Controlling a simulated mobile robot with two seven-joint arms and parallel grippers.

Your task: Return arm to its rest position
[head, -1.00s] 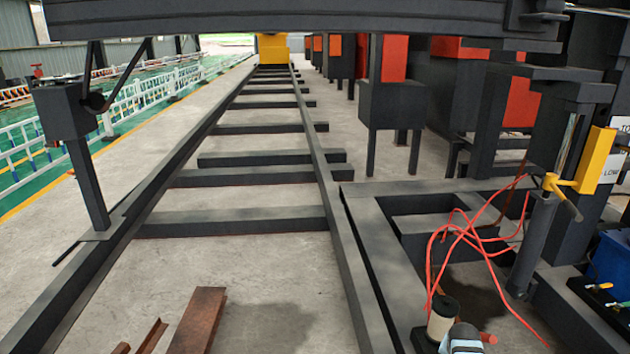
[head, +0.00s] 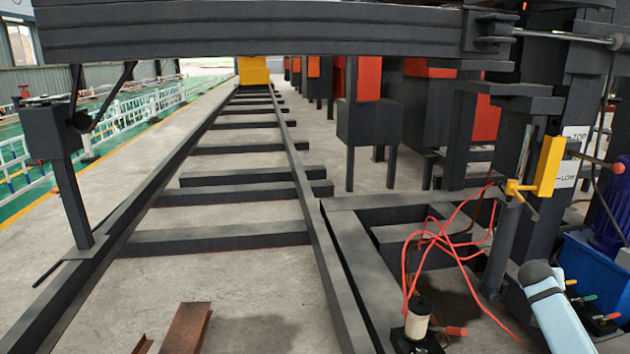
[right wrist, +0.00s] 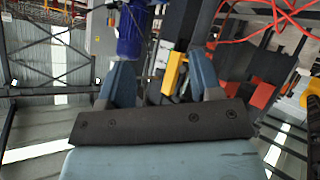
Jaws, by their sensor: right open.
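A grey-blue part of my right arm (head: 560,315) with a dark band reaches in from the bottom right of the head view. In the right wrist view, the two blue-grey fingers of my right gripper (right wrist: 163,82) stand well apart behind a dark bracket with screws. No held thing shows between them. Beyond the gap, a yellow part (right wrist: 175,72) of the machinery and a blue motor (right wrist: 133,32) appear in the background. My left arm and gripper are not in view.
A dark beam (head: 250,30) spans the top. Floor rails (head: 150,190) run into the distance. Red hoses (head: 440,240) loop by a spool (head: 417,318). A yellow lever (head: 548,168) and blue tank (head: 590,270) stand right. Rusty steel (head: 187,328) lies on the floor.

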